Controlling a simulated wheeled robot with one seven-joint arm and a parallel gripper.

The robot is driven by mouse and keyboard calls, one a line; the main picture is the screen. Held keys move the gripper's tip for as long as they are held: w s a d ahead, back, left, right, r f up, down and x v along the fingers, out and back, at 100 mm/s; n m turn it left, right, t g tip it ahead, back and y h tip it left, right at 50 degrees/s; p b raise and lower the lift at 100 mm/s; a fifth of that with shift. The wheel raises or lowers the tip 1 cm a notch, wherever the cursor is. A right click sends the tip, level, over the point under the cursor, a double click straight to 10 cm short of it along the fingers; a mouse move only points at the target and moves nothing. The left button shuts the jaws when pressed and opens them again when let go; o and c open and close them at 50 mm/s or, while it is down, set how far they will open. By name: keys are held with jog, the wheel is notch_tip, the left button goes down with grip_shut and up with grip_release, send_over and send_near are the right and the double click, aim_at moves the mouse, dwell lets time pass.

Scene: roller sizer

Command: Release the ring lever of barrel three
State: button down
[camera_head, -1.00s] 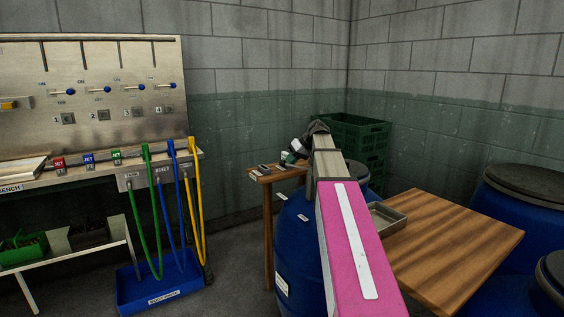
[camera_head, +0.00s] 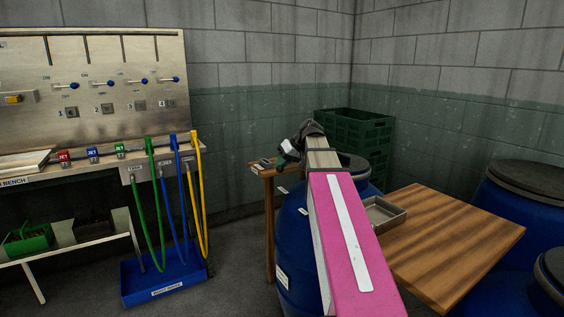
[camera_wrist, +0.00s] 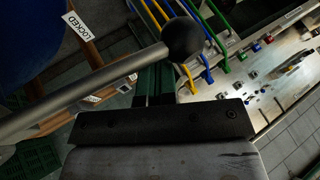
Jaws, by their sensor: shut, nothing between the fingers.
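A blue barrel (camera_head: 292,245) with a dark lid stands behind my pink arm in the head view, and white labels are on its side. I cannot read its number. In the wrist view a grey metal lever rod (camera_wrist: 85,92) with a black ball knob (camera_wrist: 183,39) crosses the upper left. My gripper (camera_head: 290,151) is small and partly hidden in the head view.
A small wooden stand (camera_head: 269,220) is left of the barrel. A wooden table (camera_head: 455,245) with a metal tray (camera_head: 384,212) is at right. Green crates (camera_head: 365,140) stand behind. More blue barrels (camera_head: 525,215) are far right. A steel bench (camera_head: 85,172) with hoses is left.

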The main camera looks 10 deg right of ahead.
aim_at(283, 167)
jog(key=shift+s+n+g, duration=0.8)
jog(key=shift+s+n, duration=0.5)
jog(key=shift+s, duration=0.15)
jog(key=shift+s+n+y, duration=0.3)
jog(key=shift+s, duration=0.05)
jog(key=shift+s+d+f, duration=0.1)
jog(key=shift+s, duration=0.05)
jog(key=w+v, duration=0.1)
jog(key=v, duration=0.9)
jog(key=shift+d+r, duration=0.2)
jog(key=shift+r, duration=0.25)
jog(key=shift+s, duration=0.1)
